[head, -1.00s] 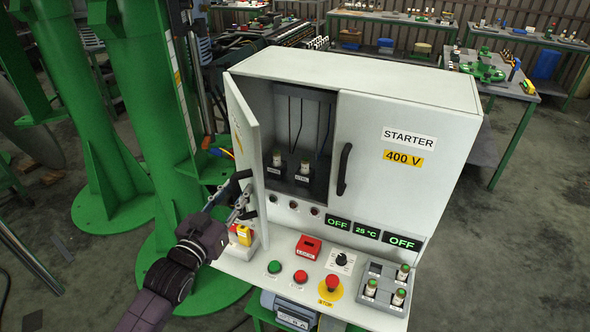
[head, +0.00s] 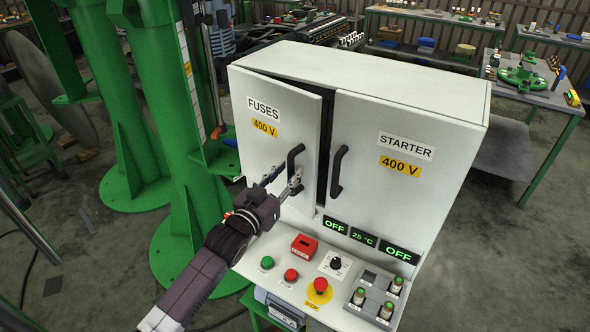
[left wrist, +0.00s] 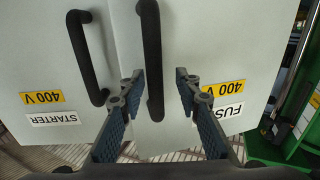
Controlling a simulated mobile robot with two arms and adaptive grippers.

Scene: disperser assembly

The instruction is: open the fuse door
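The fuse door (head: 262,150), labelled FUSES 400 V, is the left door of the white cabinet. It stands slightly ajar, with a narrow dark gap along its right edge. Its black handle (head: 293,163) is near that edge. My left gripper (head: 283,183) is at the lower part of this handle. In the left wrist view the open fingers of my left gripper (left wrist: 157,92) lie on either side of the fuse door handle (left wrist: 150,45), with gaps visible. The fuses behind the door are hidden. My right gripper is not in view.
The starter door (head: 400,150) is shut, its handle (head: 338,172) close beside the fuse handle. Below are buttons, a red emergency stop (head: 320,286) and a fuse holder block (head: 375,296). A green column (head: 190,150) stands to the left.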

